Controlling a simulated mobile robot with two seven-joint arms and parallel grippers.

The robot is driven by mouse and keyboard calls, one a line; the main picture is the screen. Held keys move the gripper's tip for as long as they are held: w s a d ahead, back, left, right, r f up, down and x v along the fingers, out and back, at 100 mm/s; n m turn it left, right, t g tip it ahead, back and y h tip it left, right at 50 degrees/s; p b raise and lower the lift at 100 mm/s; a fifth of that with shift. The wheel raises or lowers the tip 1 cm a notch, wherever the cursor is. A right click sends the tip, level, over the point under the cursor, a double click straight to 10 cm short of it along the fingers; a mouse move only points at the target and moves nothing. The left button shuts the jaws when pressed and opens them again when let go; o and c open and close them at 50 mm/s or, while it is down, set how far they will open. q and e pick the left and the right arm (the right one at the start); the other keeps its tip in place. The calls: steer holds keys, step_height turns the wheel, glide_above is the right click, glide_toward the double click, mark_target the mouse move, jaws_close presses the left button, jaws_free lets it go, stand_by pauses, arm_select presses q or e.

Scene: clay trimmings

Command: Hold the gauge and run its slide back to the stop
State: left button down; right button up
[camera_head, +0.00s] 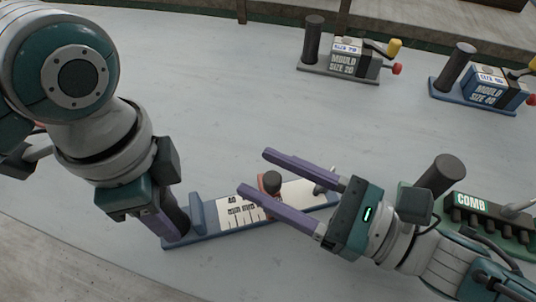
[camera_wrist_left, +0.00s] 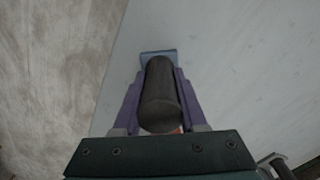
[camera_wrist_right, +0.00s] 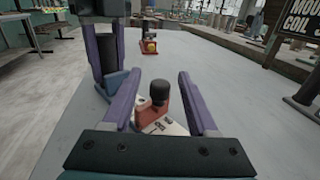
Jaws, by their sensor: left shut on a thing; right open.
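The gauge (camera_head: 230,222) is a blue bar with a white numbered scale, lying on the grey table. My left gripper (camera_head: 165,222) is shut on the dark round post (camera_wrist_left: 160,95) at the gauge's left end. A blue block (camera_head: 197,213) stands beside that post. The red slide (camera_head: 264,184) with a dark knob (camera_head: 272,180) sits near the middle of the bar. My right gripper (camera_head: 254,170) is open, with its purple fingers on either side of the knob. In the right wrist view the knob (camera_wrist_right: 160,92) shows between the fingers; contact cannot be told.
A green COMB fixture (camera_head: 480,207) with a dark post is at the right, close to my right wrist. A grey mould (camera_head: 345,65) and a blue mould (camera_head: 485,90) stand at the back right.

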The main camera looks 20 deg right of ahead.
jaws_close()
stand_by(0.5)
steer(key=shift+a, duration=0.15)
stand_by(0.9)
